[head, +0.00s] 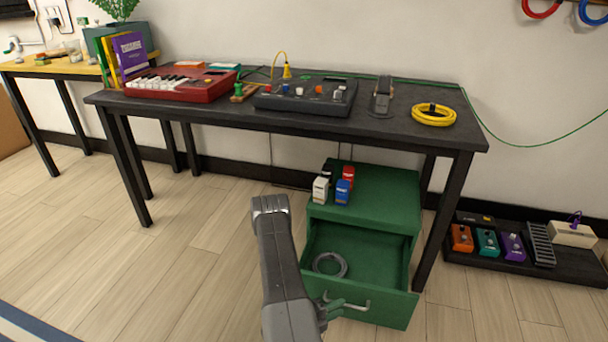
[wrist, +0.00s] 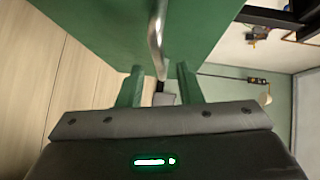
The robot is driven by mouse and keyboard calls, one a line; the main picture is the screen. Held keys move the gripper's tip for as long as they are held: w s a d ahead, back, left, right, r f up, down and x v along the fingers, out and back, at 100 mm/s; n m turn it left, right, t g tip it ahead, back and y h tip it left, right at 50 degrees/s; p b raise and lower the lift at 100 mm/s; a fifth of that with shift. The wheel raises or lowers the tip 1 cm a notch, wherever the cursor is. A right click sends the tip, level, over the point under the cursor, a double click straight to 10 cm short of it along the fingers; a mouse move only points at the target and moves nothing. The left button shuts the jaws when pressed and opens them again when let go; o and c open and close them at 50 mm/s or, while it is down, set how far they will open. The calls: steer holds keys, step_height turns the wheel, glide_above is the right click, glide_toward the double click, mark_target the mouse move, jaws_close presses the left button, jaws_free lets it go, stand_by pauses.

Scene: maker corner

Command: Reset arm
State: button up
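My gripper (head: 336,309) is at the front of the open green drawer (head: 390,308), close to its metal handle (head: 352,302). In the wrist view, the two green fingers of my gripper (wrist: 158,75) are spread apart. The bent end of the handle (wrist: 155,40) shows between and beyond the fingertips, with room on both sides. Nothing is held. My grey arm hides part of the drawer's left side in the head view.
A grey cable coil (head: 330,264) lies in the drawer. The black table (head: 220,110) above carries a red keyboard (head: 180,84), a mixer (head: 305,97) and a yellow cable (head: 433,115). Floor at left is clear.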

steer(key=shift+w+d+f, duration=0.1)
steer(key=shift+w+d, duration=0.25)
steer(key=shift+d, duration=0.25)
